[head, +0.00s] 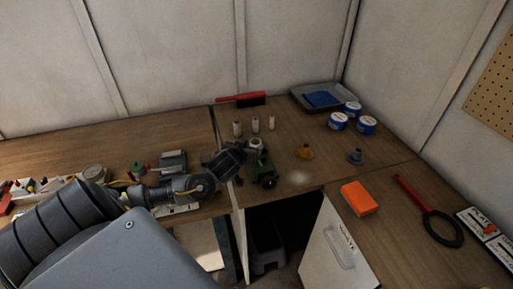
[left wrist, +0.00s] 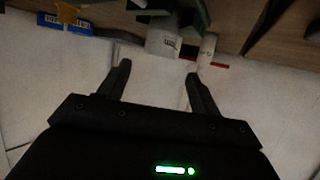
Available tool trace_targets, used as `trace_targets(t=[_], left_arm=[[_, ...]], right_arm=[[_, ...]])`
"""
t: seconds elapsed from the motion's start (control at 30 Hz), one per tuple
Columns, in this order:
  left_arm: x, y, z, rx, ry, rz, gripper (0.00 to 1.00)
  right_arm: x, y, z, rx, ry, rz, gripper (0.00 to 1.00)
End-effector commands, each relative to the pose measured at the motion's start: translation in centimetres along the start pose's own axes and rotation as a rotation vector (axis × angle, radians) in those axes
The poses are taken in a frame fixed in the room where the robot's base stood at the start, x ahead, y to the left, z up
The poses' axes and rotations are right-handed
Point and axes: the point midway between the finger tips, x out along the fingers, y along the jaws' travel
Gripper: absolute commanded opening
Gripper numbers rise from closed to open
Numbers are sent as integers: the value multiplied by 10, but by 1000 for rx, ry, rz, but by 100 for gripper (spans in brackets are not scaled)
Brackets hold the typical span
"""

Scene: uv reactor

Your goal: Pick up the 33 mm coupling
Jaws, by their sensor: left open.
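Several pale cylinders could be the 33 mm coupling, but I cannot read a size. Three small ones stand in a row at the back: left (head: 237,129), middle (head: 255,125) and right (head: 271,124). A wider grey cylinder (head: 256,144) is at the green vise-like fixture (head: 263,180). My left gripper (head: 243,148) is beside this grey cylinder, partly hiding the area. In the left wrist view, my left gripper (left wrist: 158,78) is open with nothing between its fingers. A grey labelled cylinder (left wrist: 163,42) lies beyond the fingertips, with a slimmer pale one (left wrist: 207,47) to its right.
A red-handled brush (head: 240,98) lies behind the cylinders. Blue-white tins (head: 366,125) and a grey tray (head: 298,91) stand at the back right. An amber piece (head: 304,152), a grey funnel-like piece (head: 355,156) and an orange block (head: 359,198) are farther right.

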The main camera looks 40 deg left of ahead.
Motion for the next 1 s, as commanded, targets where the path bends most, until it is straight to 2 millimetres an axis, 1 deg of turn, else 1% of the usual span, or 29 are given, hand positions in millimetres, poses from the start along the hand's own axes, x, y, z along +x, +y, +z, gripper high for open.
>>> trace_targets(t=[0.03,0.1,0.2,0.27,0.37,0.5,0.63,0.77,0.97,1.0], left_arm=[[3,0,-1,1,-1,1,64],[7,1,0,0,-1,2,64],[8,2,1,0,-2,4,64],[10,2,0,1,-2,4,64],[18,3,-1,3,-2,3,64],[38,4,1,2,-1,3,64],[53,4,3,1,-1,3,64],[59,4,4,2,-1,4,64],[60,4,5,1,-1,5,64],[60,4,5,2,-1,5,59]], right_arm=[[-2,2,-12,0,16,3,32],[-2,4,-27,0,38,5,32],[-1,6,-38,0,56,7,32],[-3,6,-39,0,56,7,32],[-10,6,-34,0,48,6,32],[-21,3,-21,0,31,3,32],[-24,1,-14,0,20,1,32],[-24,0,-16,0,22,0,32],[-24,0,-22,1,29,0,32],[-24,0,-23,1,30,0,32]])
